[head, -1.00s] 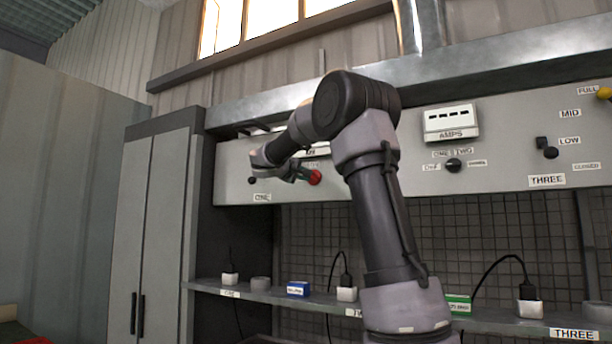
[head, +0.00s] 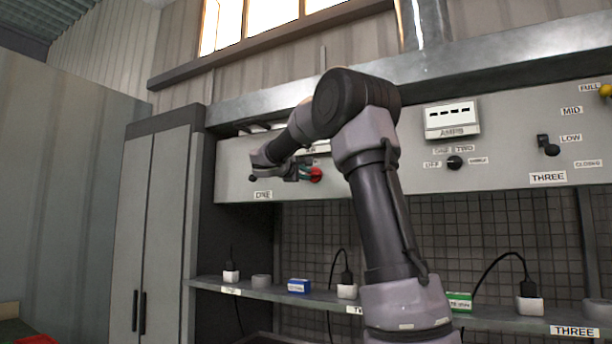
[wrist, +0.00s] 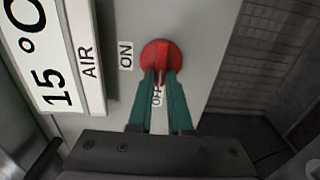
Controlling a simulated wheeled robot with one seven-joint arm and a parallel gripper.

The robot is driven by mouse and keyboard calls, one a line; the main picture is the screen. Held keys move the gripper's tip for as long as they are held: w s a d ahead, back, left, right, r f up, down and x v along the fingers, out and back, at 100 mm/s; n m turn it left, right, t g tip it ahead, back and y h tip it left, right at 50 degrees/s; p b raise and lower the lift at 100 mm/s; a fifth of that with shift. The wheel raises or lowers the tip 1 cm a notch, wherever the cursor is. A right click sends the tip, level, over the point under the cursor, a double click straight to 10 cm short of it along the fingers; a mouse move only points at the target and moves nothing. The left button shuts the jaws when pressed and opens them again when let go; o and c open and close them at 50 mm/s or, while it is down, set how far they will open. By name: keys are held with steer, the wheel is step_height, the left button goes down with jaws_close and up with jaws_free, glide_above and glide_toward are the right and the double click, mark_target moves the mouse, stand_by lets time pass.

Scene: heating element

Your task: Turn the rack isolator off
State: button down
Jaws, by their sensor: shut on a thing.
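The rack isolator is a red round knob with a raised grip (wrist: 161,50) on the grey panel, and it also shows in the head view (head: 316,174). In the wrist view, an ON label (wrist: 126,55) is at its left and an OFF label (wrist: 157,97) below it, partly hidden between my fingers. The grip runs up and down in that picture, roughly in line with OFF. My gripper (wrist: 161,80) has its teal fingertips shut on the knob's grip, and it also shows in the head view (head: 304,173).
An AIR display reading 15 °C (wrist: 45,50) is beside the knob. On the panel to the right are an AMPS meter (head: 451,120), a black selector knob (head: 454,162) and a lever (head: 548,146). A shelf (head: 262,294) with plugs and small boxes runs below.

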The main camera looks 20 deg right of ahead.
steer(key=c, duration=0.8)
jaws_free()
steer(key=shift+c, duration=0.2)
steer(key=shift+a, duration=0.15)
steer(key=v, duration=1)
steer(key=shift+s+a, duration=0.2)
steer(key=shift+s, duration=0.05)
